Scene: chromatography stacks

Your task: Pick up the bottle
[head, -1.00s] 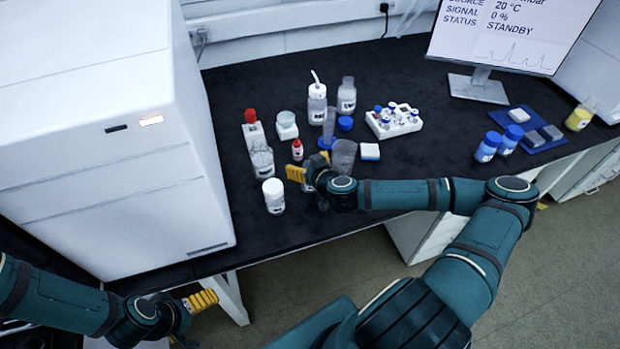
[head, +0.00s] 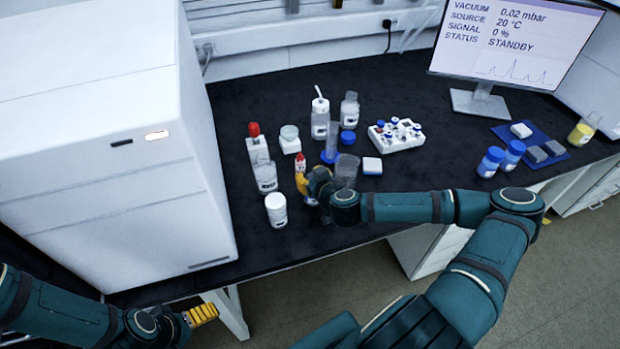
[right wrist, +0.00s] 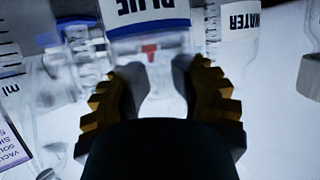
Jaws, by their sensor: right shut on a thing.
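The small bottle with a red cap (head: 300,162) stands upright near the front middle of the black bench, in the head view. My right gripper (head: 303,183) is low over the bench right at this bottle and is shut on it; its fingers partly hide the bottle's lower part. In the right wrist view my right gripper's fingertips (right wrist: 158,80) stand a small gap apart, with clear bottle walls and a label reading BLUE (right wrist: 148,10) beyond them. My left gripper (head: 203,314) is at the lower left, away from the bench top; its jaws are unclear.
A white-capped bottle (head: 277,211) and a clear bottle (head: 265,177) stand close on the left. A clear beaker (head: 346,168) and a blue-based cylinder (head: 331,142) stand close on the right. A white vial rack (head: 396,137) is further right.

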